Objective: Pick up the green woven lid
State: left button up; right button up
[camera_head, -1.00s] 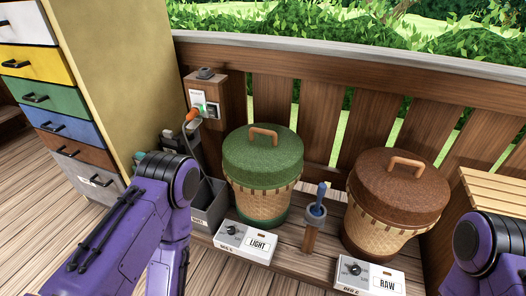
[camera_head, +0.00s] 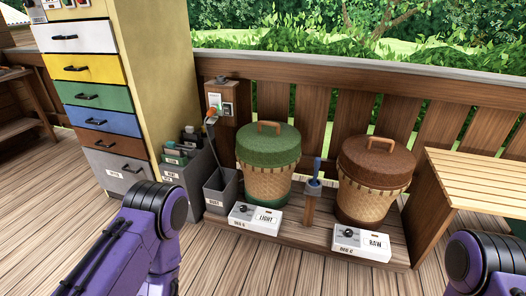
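The green woven lid (camera_head: 268,146) sits on a woven basket (camera_head: 263,187) with a green base, near the fence. Neither gripper is in view. The lid is untouched, with clear space between it and my arms.
A brown-lidded basket (camera_head: 376,162) stands to the right, past a blue-handled tool (camera_head: 315,174). A drawer cabinet (camera_head: 95,95) and grey bins (camera_head: 219,190) are left; a slatted wooden table (camera_head: 475,176) is right.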

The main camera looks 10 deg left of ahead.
aim_at(267, 144)
jog(key=u, duration=0.75)
jog(key=i, duration=1.35)
jog(key=z, duration=0.2)
